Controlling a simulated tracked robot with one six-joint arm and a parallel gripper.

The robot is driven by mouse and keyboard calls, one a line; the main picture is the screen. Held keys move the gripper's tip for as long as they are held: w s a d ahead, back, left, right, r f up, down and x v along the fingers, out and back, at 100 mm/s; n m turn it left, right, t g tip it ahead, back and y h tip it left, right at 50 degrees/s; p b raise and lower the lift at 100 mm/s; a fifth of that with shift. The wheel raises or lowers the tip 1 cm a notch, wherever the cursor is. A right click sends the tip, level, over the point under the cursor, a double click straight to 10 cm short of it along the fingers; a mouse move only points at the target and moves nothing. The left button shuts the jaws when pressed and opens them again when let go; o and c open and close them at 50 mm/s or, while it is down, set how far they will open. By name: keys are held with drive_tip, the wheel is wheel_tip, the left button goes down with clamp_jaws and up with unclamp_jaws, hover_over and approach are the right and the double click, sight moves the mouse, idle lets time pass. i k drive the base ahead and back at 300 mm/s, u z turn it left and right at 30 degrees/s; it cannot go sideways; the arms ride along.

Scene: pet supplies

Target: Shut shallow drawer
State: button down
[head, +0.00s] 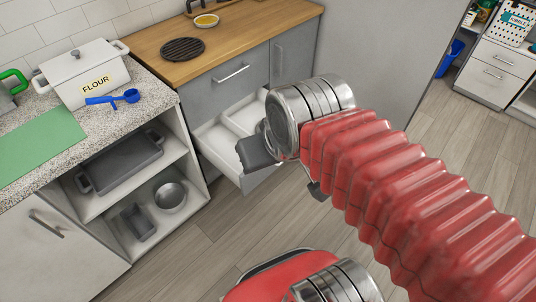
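An open drawer (210,137) with a white interior and a divider sticks out from the grey cabinet below the wooden counter. Its grey front (262,180) faces the lower right and is partly hidden by my arm. My gripper (287,172) is at the drawer's front end. One dark finger shows over the drawer and the other lower right, beyond the front, with a wide gap between them. Whether a finger touches the drawer, and where its handle is, I cannot tell.
A closed grey front with a bar handle (232,73) is above the open drawer. An open shelf unit (198,187) with grey pans stands left of it. The flour box (85,73) and blue scoop (115,98) rest on the speckled counter. Wooden floor (185,250) is clear in front.

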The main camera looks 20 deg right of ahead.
sight(216, 142)
drive_tip(key=i, duration=1)
drive_tip(key=u, duration=0.05)
